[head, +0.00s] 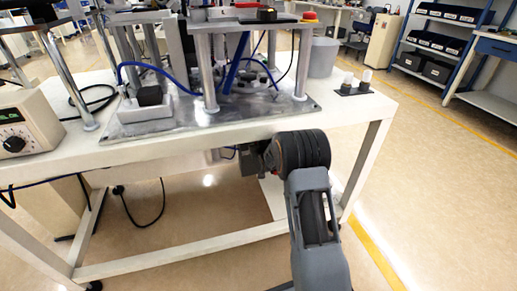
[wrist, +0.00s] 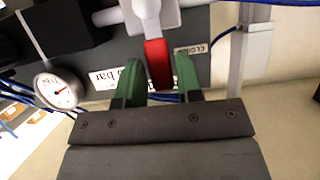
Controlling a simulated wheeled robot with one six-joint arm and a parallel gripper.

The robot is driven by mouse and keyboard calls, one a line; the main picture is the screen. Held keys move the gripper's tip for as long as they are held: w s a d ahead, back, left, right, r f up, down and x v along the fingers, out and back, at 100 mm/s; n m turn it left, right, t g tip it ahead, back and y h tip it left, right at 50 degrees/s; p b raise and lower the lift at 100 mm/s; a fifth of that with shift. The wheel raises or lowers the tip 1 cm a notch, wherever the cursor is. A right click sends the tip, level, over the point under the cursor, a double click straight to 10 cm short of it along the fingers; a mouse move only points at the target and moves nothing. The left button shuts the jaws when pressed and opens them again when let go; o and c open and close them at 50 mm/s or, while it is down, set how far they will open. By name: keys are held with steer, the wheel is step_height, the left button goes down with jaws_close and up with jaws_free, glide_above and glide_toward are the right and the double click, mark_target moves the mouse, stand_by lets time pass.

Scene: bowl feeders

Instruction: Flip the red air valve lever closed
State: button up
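The red lever (wrist: 157,62) shows in the wrist view, hanging down in the picture from a light grey valve body (wrist: 148,14). My gripper (wrist: 158,72) has two green fingers spread apart, one on each side of the lever. A gap shows on both sides, so neither finger appears to touch it. How deep the lever sits between the fingers is hard to tell. In the head view the lever and fingertips are hidden at the table edge behind my arm.
A round pressure gauge (wrist: 58,92) and a "bar" label (wrist: 108,78) are left of the fingers. A grey post (wrist: 238,60) stands to the right. The white workbench (head: 350,112) bears a metal feeder plate (head: 185,119). The floor right of the bench is clear.

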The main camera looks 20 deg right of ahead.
steer(key=shift+o, duration=1.3)
steer(key=shift+s, duration=0.1)
steer(key=p+v, duration=0.4)
steer(key=v, duration=0.9)
steer(key=shift+s+r, duration=0.15)
steer(key=shift+s, duration=0.1)
steer(key=shift+a, duration=0.15)
